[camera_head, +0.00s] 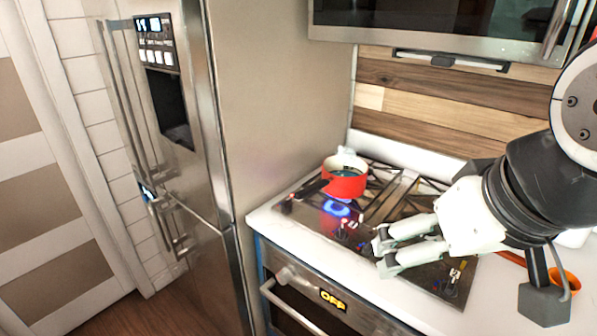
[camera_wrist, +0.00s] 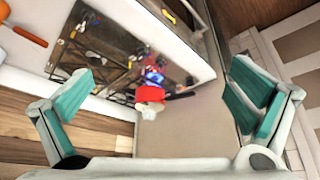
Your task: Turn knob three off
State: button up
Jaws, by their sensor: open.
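The gas cooktop (camera_head: 380,192) is set in the white counter, with small red-marked knobs (camera_head: 349,226) along its front edge. More knob-like parts (camera_head: 452,272) show under and right of my gripper. I cannot tell which one is knob three. A blue flame (camera_head: 337,208) burns at the front left, and it also shows in the wrist view (camera_wrist: 153,75). My gripper (camera_head: 381,255) is open and empty above the front of the cooktop, apart from the knobs as far as I can see. In the wrist view its fingers (camera_wrist: 158,88) are wide apart, with the cooktop (camera_wrist: 120,50) between and beyond them.
A red pot (camera_head: 345,180) stands at the cooktop's back left, its dark handle reaching forward. A steel fridge (camera_head: 165,120) rises to the left. The oven (camera_head: 300,300) is below the counter. An orange cup (camera_head: 566,281) sits at the right. A microwave (camera_head: 440,25) hangs above.

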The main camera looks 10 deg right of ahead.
aim_at(341, 234)
jog(key=i+j+z, duration=0.1)
jog(key=j, duration=0.25)
jog(key=i+j+z, duration=0.1)
jog(key=j, duration=0.25)
jog(key=i+j+z, duration=0.1)
jog(key=j, duration=0.25)
jog(key=i+j, duration=0.15)
jog(key=j, duration=0.2)
jog(key=i+z, duration=0.05)
